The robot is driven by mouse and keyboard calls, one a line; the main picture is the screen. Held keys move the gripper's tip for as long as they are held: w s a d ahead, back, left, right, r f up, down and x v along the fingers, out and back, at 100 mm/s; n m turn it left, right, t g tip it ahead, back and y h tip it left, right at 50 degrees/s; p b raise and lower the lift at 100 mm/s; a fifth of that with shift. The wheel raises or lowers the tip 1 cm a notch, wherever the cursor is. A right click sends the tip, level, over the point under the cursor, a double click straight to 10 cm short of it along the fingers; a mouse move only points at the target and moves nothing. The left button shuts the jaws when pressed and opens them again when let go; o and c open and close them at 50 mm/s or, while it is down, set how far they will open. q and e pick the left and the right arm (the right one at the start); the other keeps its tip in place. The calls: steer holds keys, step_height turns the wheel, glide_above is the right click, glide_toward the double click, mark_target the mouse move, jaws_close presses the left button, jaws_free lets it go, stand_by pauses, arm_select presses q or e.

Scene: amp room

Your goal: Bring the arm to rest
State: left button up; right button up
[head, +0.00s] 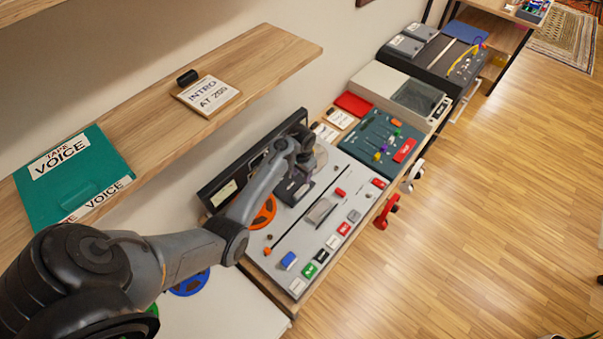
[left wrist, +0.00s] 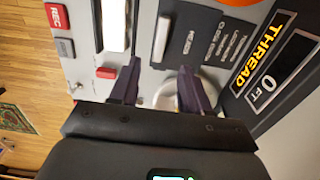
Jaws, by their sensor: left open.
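My left arm comes in from the lower left of the head view and reaches over the grey tape deck (head: 300,245). My left gripper (head: 302,172) is above the deck's far part, near its upright dark back panel. In the left wrist view my left gripper (left wrist: 160,88) is open, with its two dark fingers apart and nothing held between them. A round pale knob (left wrist: 172,92) on the deck shows behind the right finger. I cannot tell whether the finger touches it. My right gripper is not in view.
A wooden shelf (head: 150,115) on the left carries a green tape box (head: 75,180) and an "INTRO AT 255" card (head: 207,95). A green patch panel (head: 380,145) and other equipment stand beyond the deck. Red and white fixtures (head: 387,211) stick out from the desk edge. The wooden floor is open at right.

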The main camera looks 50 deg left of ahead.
arm_select(q)
steer(key=s+d+f+m+g+y+p, duration=0.1)
steer(key=s+d+f+p, duration=0.15)
steer(key=s, duration=0.85)
steer(key=s+d+f+m+g+y+p, duration=0.1)
steer(key=s+d+f+g+p, duration=0.2)
steer(key=s, duration=0.8)
steer(key=s+d+r+m+t+p, duration=0.2)
steer(key=s+d+r+t+p, duration=0.3)
steer(key=d+r, duration=0.8)
steer(key=w+d+r+t+h, duration=0.1)
steer(key=d+r, duration=0.1)
steer(key=r, duration=0.4)
steer(key=w+d+r+t+h, duration=0.1)
steer(key=d+r, duration=0.1)
steer(key=r, duration=0.5)
steer(key=shift+w+d+t+b, duration=0.25)
steer(key=shift+w+t+b, duration=0.05)
steer(key=shift+b, duration=0.1)
